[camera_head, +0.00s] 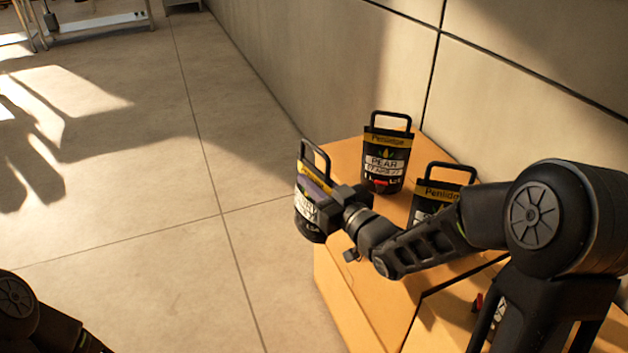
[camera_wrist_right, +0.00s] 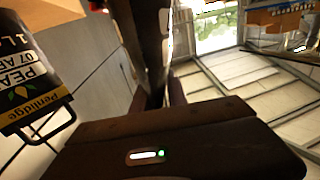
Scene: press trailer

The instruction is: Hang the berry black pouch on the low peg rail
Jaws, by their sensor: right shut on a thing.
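A black pouch (camera_head: 308,208) with a purple and yellow band and a loop handle on top is held by my right gripper (camera_head: 330,203) at the left edge of the wooden top. The gripper is shut on its side, and the pouch is roughly upright. Its label is partly hidden by the gripper, so I cannot read its flavour. In the right wrist view, dark parts fill the middle and the held pouch is not clear. The low peg rail cannot be made out with certainty. My left gripper is out of view; only part of that arm shows at lower left.
A black pouch labelled PEAR (camera_head: 384,163) stands on the wooden top (camera_head: 345,152); one also shows in the right wrist view (camera_wrist_right: 32,85). Another black pouch (camera_head: 436,196) stands partly behind my right arm. A panelled wall rises behind. Open floor (camera_head: 150,240) lies to the left.

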